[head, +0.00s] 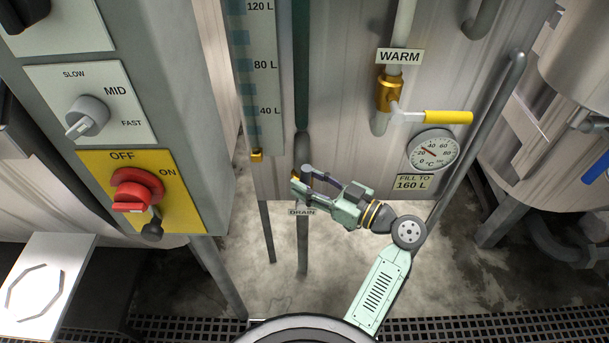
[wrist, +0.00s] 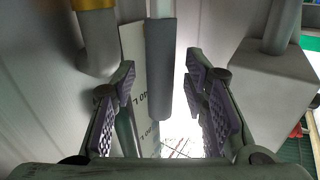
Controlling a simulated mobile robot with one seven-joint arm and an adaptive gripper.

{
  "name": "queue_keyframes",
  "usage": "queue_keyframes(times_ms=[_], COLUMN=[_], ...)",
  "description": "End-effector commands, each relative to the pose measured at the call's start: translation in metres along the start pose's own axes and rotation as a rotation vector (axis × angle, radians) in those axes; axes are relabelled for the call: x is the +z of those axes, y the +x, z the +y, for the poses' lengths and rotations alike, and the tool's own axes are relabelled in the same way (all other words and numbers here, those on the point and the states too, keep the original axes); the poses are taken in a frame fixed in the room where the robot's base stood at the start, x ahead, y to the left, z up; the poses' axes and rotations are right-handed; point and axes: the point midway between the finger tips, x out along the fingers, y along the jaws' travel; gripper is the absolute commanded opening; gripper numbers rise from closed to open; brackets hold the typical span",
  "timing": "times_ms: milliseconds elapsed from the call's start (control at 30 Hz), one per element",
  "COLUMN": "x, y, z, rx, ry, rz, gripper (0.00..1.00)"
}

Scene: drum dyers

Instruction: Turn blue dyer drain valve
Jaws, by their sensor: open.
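In the wrist view, a lever with a dark grey sleeve (wrist: 161,55) points down between the two fingers of my gripper (wrist: 160,85). The gripper is open, with a visible gap on each side of the lever. A brass fitting (wrist: 94,4) with a grey pipe elbow shows at the upper left. In the head view, my gripper (head: 301,178) is at the tank's lower front, just above the DRAIN label (head: 302,212). A bit of brass shows at its fingertips; the gripper hides most of the drain valve there.
The control box with a red OFF/ON switch (head: 136,190) stands left of my gripper. A yellow-handled WARM valve (head: 447,117), a temperature dial (head: 432,152) and a slanted grey bar (head: 480,130) are at the right. The litre scale (head: 258,80) hangs above left.

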Motion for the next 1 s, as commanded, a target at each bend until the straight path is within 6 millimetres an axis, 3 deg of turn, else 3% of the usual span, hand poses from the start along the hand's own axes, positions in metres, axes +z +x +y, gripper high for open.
queue_keyframes(times_ms=[133, 433, 1000], x=[-0.0004, 0.0004, 0.0002], y=[0.0110, 0.0127, 0.0124], z=[-0.0005, -0.0003, -0.0002], rx=[-0.002, 0.000, 0.000], ry=[0.000, 0.000, -0.001], rz=[0.000, 0.000, 0.000], gripper=[0.40, 0.40, 0.02])
